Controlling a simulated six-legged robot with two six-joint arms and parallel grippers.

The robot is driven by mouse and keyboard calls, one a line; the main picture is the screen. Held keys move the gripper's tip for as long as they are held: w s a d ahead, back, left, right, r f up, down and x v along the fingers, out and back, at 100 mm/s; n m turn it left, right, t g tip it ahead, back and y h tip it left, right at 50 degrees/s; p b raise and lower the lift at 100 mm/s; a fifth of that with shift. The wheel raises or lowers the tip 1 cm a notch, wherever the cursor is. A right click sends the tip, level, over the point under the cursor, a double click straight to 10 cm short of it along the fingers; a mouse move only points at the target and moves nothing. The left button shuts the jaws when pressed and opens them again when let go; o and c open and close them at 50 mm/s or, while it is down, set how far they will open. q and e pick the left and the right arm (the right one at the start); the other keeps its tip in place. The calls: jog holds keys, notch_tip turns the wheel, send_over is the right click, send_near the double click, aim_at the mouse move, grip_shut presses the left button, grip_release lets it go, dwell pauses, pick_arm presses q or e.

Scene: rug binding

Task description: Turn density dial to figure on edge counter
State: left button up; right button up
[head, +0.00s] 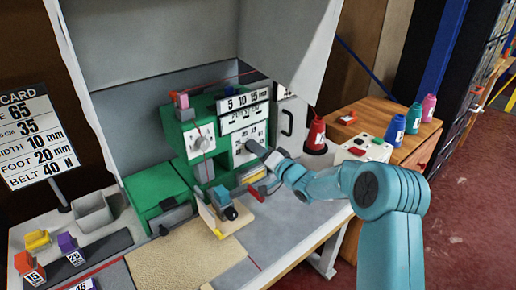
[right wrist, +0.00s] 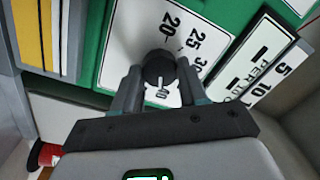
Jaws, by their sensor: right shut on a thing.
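The density dial (right wrist: 160,66) is a dark round knob on a white number plate (right wrist: 190,25) reading 20, 25 and 30 on the green machine. My right gripper (right wrist: 159,78) has one finger on each side of the knob and is shut on it. A pale mark shows on the knob's lower side; the exact reading is unclear. In the head view my right gripper (head: 262,151) reaches the plate from the right and partly covers it. A strip with 5, 10, 15 (head: 243,101) sits above a "PER 10 CM" label. I cannot single out the edge counter. My left gripper is out of view.
A card (head: 34,135) at left lists 65, 35, 10 mm, 20 mm and 40 N. Another dial plate (head: 200,141) is left of my gripper. A red cone (head: 316,133) and wooden cabinet (head: 372,135) stand right. A beige rug (head: 185,262) lies in front.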

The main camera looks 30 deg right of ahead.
jog(key=m+p, duration=0.1)
jog(key=m, duration=0.5)
jog(key=shift+m+h, duration=0.3)
jog(key=shift+m, duration=0.1)
dwell(0.3)
jog(key=o, duration=1.1)
jog(key=shift+c, duration=0.2)
jog(key=s+d+b, duration=0.1)
jog(key=s, duration=1.5)
jog(key=shift+s+d+f+b, duration=0.2)
jog(key=shift+f+b, duration=0.1)
jog(key=shift+f, duration=0.1)
